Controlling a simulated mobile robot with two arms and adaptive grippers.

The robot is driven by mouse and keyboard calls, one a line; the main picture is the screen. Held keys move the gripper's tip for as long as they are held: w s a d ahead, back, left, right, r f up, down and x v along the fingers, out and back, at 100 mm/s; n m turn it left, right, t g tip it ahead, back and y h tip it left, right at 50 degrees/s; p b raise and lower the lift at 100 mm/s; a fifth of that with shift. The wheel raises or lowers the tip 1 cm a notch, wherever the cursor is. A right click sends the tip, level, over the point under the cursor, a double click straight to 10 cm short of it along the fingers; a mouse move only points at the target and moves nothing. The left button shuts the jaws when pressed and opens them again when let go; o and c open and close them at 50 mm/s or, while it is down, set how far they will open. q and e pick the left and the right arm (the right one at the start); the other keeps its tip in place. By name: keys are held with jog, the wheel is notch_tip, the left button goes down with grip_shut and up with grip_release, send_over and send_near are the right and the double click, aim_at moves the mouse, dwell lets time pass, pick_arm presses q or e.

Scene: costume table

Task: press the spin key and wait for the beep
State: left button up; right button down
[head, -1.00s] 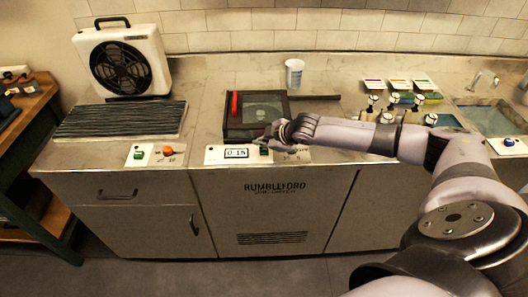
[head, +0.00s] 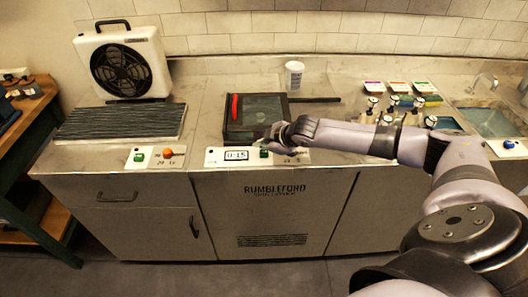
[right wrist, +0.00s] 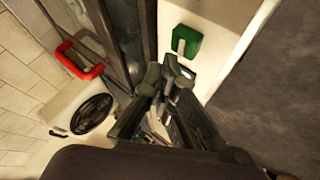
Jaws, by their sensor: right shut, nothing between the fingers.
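The spin unit's white control panel (head: 214,157) is on the counter front, with a small display (head: 236,156) that reads 0:15. A green key (head: 264,153) is on this panel, right of the display; the right wrist view shows it as a green block (right wrist: 187,40) on white. My right gripper (head: 267,141) is shut and empty, its tips just behind the key in the head view. In the right wrist view the closed fingertips (right wrist: 168,72) are close to the key, with a small gap in the picture. My left gripper is not in view.
Behind the panel is a dark lidded box (head: 256,112) with a red handle (head: 235,106). A white cup (head: 294,74) stands behind it. At left are a fan (head: 119,68), a ribbed mat (head: 120,121) and another panel with green and orange keys (head: 154,158). Several bottles (head: 389,118) stand right.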

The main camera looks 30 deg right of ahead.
jog(key=shift+f, duration=0.1)
jog(key=shift+f, duration=0.35)
